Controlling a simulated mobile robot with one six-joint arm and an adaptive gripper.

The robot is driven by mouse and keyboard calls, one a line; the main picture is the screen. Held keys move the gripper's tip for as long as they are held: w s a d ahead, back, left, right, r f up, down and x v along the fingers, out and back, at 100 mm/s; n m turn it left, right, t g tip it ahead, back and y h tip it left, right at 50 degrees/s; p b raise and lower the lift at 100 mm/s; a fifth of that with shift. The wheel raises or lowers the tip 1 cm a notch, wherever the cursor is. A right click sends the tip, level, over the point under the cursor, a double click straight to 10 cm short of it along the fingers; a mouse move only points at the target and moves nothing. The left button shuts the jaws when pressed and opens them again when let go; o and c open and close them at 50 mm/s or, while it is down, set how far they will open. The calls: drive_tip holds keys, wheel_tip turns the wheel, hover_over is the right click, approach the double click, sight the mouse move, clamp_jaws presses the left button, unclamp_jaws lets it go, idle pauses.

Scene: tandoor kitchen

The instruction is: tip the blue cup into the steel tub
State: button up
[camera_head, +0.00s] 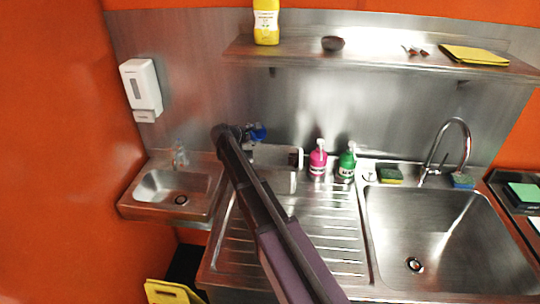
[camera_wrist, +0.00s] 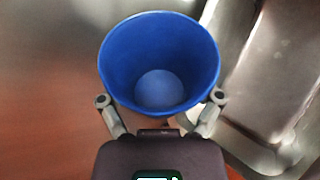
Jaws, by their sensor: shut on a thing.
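The blue cup (camera_wrist: 158,65) is held between the two fingers of my gripper (camera_wrist: 160,108) in the wrist view. Its mouth faces the wrist camera, and a paler blue round bottom shows inside with no other contents that I can make out. The steel tub (camera_head: 283,180) stands at the back of the ribbed drainboard, partly behind my arm. In the wrist view the tub (camera_wrist: 278,75) lies to the right of the cup.
A pink bottle (camera_head: 318,162) and a green bottle (camera_head: 347,162) stand right of the tub. A large sink (camera_head: 440,235) with a tap (camera_head: 462,128) is farther right. A small basin (camera_head: 178,187) is left. A wall shelf (camera_head: 380,58) hangs above. The drainboard's front (camera_head: 335,250) is clear.

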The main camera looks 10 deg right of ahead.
drive_tip(key=shift+w+a+f+n+g+h+b, duration=0.2)
drive_tip(key=shift+w+f+n+g+h+b, duration=0.1)
drive_tip(key=shift+f+n+g+b, duration=0.25)
drive_tip(key=shift+w+a+r+n+g+p, duration=0.25)
drive_tip(key=shift+w+r+n+p, duration=0.15)
drive_tip(key=shift+r+n+p, duration=0.15)
drive_tip(key=shift+w+a+h, duration=0.15)
drive_tip(key=shift+w+h, duration=0.05)
drive_tip(key=shift+h, duration=0.1)
drive_tip(key=shift+w+a+f+n+g+h+b, duration=0.2)
drive_tip(key=shift+w+f+n+g+h+b, duration=0.15)
drive_tip(key=shift+n+b, duration=0.2)
drive_tip(key=shift+w+a+r+n+g+h, duration=0.25)
drive_tip(key=shift+w+a+r+n+g, duration=0.1)
drive_tip(key=shift+w+r+n+g, duration=0.15)
drive_tip(key=shift+w+a+f+n+g+h+b, duration=0.3)
drive_tip(key=shift+w+f+n+g+h+b, duration=0.1)
drive_tip(key=shift+n+b, duration=0.3)
